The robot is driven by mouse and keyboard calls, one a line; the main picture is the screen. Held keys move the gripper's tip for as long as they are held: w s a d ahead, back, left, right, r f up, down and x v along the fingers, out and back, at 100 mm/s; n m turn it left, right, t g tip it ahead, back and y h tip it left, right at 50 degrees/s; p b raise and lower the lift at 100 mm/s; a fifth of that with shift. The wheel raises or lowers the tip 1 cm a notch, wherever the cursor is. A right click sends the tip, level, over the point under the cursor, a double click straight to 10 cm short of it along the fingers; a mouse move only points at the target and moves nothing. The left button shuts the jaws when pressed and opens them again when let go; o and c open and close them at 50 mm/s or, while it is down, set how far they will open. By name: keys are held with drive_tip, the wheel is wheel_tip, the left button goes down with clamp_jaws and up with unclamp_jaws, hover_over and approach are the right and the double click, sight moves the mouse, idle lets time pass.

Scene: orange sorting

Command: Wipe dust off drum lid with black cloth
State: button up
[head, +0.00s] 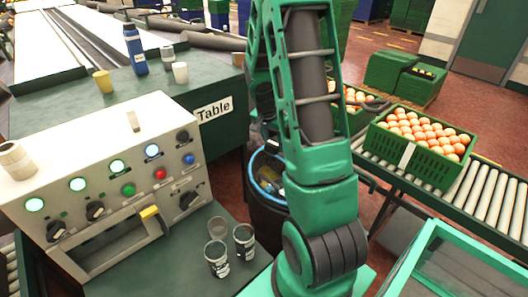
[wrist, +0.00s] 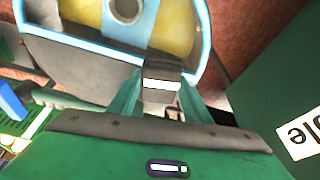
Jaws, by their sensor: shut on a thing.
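My gripper (wrist: 162,77) is shut on a small dark thing (wrist: 165,68) with a white patch; I cannot tell whether it is the black cloth. It is at the near rim of a round container in the wrist view. In the head view my arm hides the gripper. A grey round container (wrist: 75,58) with a light-blue rim and yellow contents shows in the wrist view. I make out no lid, dust or separate cloth.
A control box (head: 105,150) with lit buttons stands on the left. Several cups, including a dark one (head: 244,242), stand on the counter beside my arm. A green crate of oranges (head: 408,158) sits on the roller conveyor (head: 480,195). A table (head: 225,130) is behind.

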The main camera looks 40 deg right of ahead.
drive_tip(key=shift+r, duration=0.95)
drive_tip(key=shift+a, duration=0.1)
